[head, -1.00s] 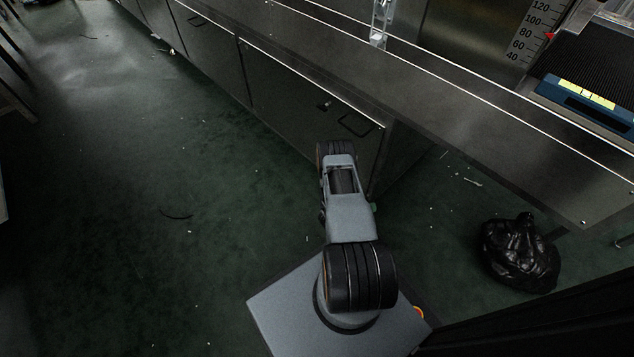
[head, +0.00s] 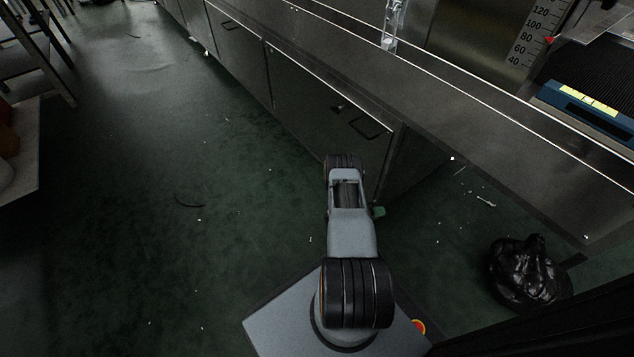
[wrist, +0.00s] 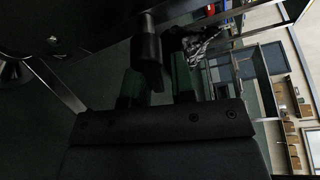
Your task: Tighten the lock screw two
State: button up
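In the wrist view, my gripper (wrist: 157,84) shows as two dark green fingers standing apart above a dark bracket. A black, knob-like piece on a short stem (wrist: 148,48) lies in front of them, overlapping the left finger; a gap shows to its right. I cannot tell whether it touches a finger or is lock screw two. In the head view, a small black knob (head: 337,108) sits on the dark cabinet front, left of a black loop handle (head: 366,128). My arm hides most of the gripper there.
A long metal bench (head: 480,120) runs along the right. A black bag (head: 527,272) lies on the floor beneath it. A blue-edged unit (head: 585,107) stands at the right. The green floor (head: 150,230) at left is mostly clear, with grey furniture (head: 20,150) at the left edge.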

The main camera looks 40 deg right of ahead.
jog(key=p+v, duration=0.3)
jog(key=v, duration=1.1)
jog(key=w+a+r+m+y, duration=0.1)
jog(key=w+r+m+y, duration=0.1)
jog(key=r+m, duration=0.2)
jog(key=w+a+r+m+y, duration=0.2)
jog(key=r+m, duration=0.2)
jog(key=r, duration=0.6)
jog(key=w+a+r+m+g+y+p, duration=0.1)
jog(key=w+a+r+m, duration=0.1)
jog(key=r+m, duration=0.2)
jog(key=shift+w+a+r+y, duration=0.25)
jog(key=shift+w+r+y, duration=0.15)
jog(key=shift+r, duration=1.4)
